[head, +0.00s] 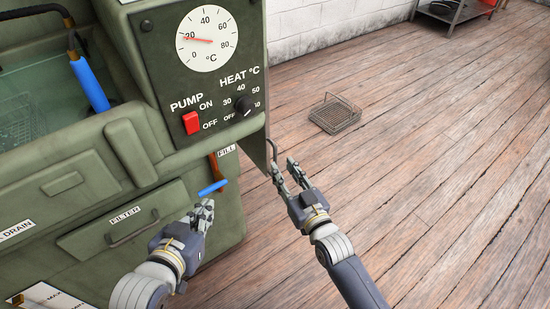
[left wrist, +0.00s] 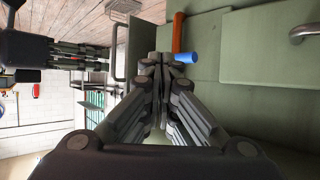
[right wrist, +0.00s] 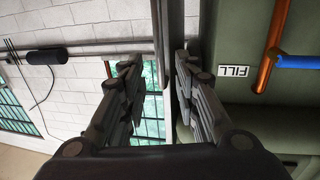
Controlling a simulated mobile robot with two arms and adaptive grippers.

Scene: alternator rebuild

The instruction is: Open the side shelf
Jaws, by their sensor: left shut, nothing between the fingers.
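The side shelf (head: 254,150) appears as a green panel hanging folded down on the right side of the green washer. A thin bent handle (head: 273,150) sticks out from its outer face. My right gripper (head: 284,168) is open just in front of the handle. In the right wrist view its fingers (right wrist: 157,62) stand apart, with the panel's edge (right wrist: 180,25) running close to one fingertip; I cannot tell whether they touch. My left gripper (head: 207,206) is shut and empty, in front of the washer near the blue-handled fill valve (head: 212,188). The left wrist view shows the shelf handle (left wrist: 115,50) too.
The washer's control panel (head: 200,80) has a gauge, a red pump switch (head: 191,123) and a heat knob (head: 243,105). A filter drawer (head: 120,225) is below. A wire basket (head: 334,114) lies on the wooden floor. The floor right of the washer is otherwise clear.

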